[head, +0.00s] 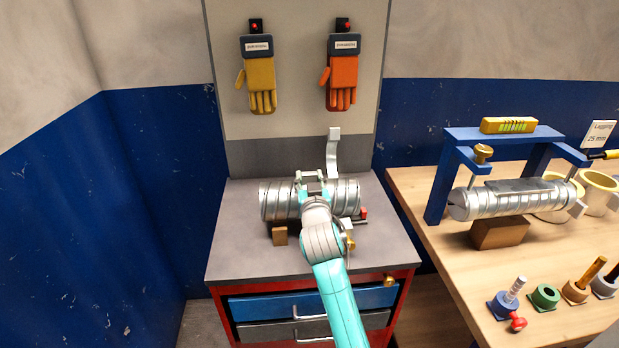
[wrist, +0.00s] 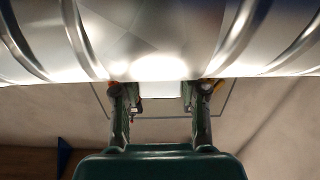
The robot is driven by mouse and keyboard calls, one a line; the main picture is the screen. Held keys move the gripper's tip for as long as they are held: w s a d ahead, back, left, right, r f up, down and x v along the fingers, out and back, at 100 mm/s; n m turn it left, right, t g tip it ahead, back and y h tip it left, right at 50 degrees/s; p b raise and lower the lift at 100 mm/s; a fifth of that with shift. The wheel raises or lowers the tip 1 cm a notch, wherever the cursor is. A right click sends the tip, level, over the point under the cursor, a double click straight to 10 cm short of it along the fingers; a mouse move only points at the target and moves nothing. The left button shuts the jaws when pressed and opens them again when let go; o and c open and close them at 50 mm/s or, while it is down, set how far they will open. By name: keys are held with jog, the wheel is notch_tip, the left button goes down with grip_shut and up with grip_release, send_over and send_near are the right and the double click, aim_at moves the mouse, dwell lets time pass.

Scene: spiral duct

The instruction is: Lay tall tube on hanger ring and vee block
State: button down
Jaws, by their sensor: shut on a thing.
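A silvery ribbed tube (head: 282,199) lies level, left to right, over the grey cabinet top. It fills the upper part of the wrist view (wrist: 150,40). My gripper (head: 312,186) is shut on the tube near its middle; its two fingers (wrist: 160,90) show at the tube's edge in the wrist view. A brown wooden block (head: 279,236), which looks like the vee block, is below the tube's left part. A pale curved strap (head: 333,152), likely the hanger ring's, rises behind the tube's right part. Whether the tube touches either support cannot be told.
A red-tipped part (head: 363,214) sits by the tube's right end. The cabinet top (head: 240,258) is clear at the front left. The wooden bench (head: 440,250) at right carries a blue frame (head: 437,190) with another ribbed tube (head: 515,200). Gloves hang on the back panel.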

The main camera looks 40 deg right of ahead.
jog(key=shift+f, duration=0.65)
jog(key=c, duration=0.5)
grip_release()
jog(key=shift+c, duration=0.2)
jog(key=shift+f, duration=0.1)
jog(key=v, duration=1.2)
